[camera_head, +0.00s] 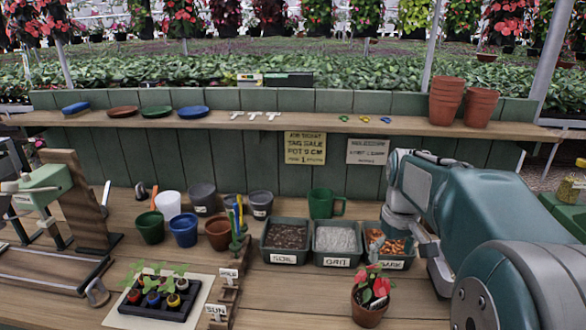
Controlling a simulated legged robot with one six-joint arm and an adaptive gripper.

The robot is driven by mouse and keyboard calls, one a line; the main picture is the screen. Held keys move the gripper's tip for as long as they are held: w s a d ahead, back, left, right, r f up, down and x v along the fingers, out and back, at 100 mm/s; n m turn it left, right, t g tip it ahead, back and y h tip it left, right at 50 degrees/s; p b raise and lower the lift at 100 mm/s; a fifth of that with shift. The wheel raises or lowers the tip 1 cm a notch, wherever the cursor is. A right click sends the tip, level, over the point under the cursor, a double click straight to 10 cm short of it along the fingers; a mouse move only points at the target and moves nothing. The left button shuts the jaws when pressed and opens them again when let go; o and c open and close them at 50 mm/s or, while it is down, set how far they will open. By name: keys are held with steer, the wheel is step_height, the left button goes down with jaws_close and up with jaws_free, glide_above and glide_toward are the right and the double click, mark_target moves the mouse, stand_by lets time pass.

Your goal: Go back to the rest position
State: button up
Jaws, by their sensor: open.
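My arm reaches in from the right of the head view and bends down over the bench. My gripper (403,246) is at its end, above the bark tray (398,264), with its fingers spread open. I see nothing held between them. A terracotta pot (368,315) with a red-flowered plant (374,284) stands upright on the bench in front of the trays, below and apart from the gripper. A small white tag shows among its leaves. Part of the bark tray is hidden by the gripper.
Soil (286,238) and grit (337,242) trays stand left of the bark. Several small pots and a green mug (325,204) stand behind and left. The shelf (350,119) holds saucers and stacked pots (445,102).

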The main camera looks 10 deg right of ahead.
steer(key=s+a+m+t, duration=0.1)
steer(key=s+a+t, duration=0.4)
steer(key=s+a, duration=0.9)
steer(key=s+r, duration=0.1)
steer(key=s, duration=0.1)
steer(key=shift+s+t, duration=0.3)
steer(key=shift+s, duration=0.05)
steer(key=shift+w+d, duration=0.1)
